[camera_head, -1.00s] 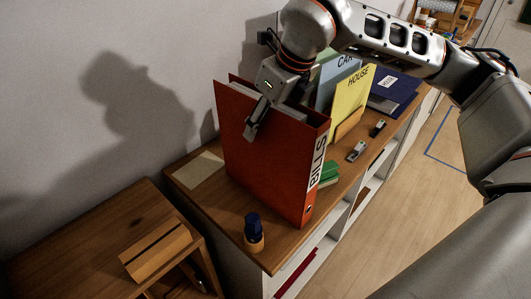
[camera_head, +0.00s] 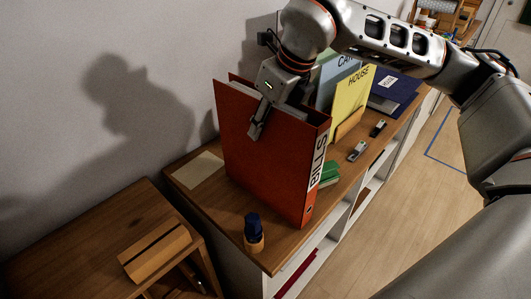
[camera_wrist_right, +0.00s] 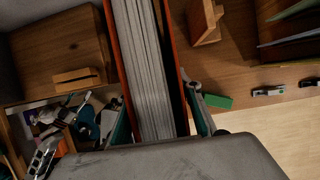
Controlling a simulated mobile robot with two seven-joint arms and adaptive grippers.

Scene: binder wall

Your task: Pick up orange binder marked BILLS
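The orange-red binder (camera_head: 262,172) stands upright on the wooden top of the low shelf unit. Its white spine label reads BILLS and faces the front right. My right gripper (camera_head: 263,125) reaches down over its top edge, one finger against the near cover; the far finger is hidden in the head view. In the right wrist view the binder (camera_wrist_right: 150,62), with white pages between its covers, lies between the two fingers (camera_wrist_right: 160,118), which look closed onto the covers. The binder still stands on the surface. My left gripper is not in view.
A yellow HOUSE binder (camera_head: 352,100) and a blue one stand behind, with a dark blue binder (camera_head: 393,88) lying farther right. A blue-topped stamp (camera_head: 253,232), green block (camera_head: 329,174) and paper sheet (camera_head: 198,169) lie nearby. The wall is close on the left.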

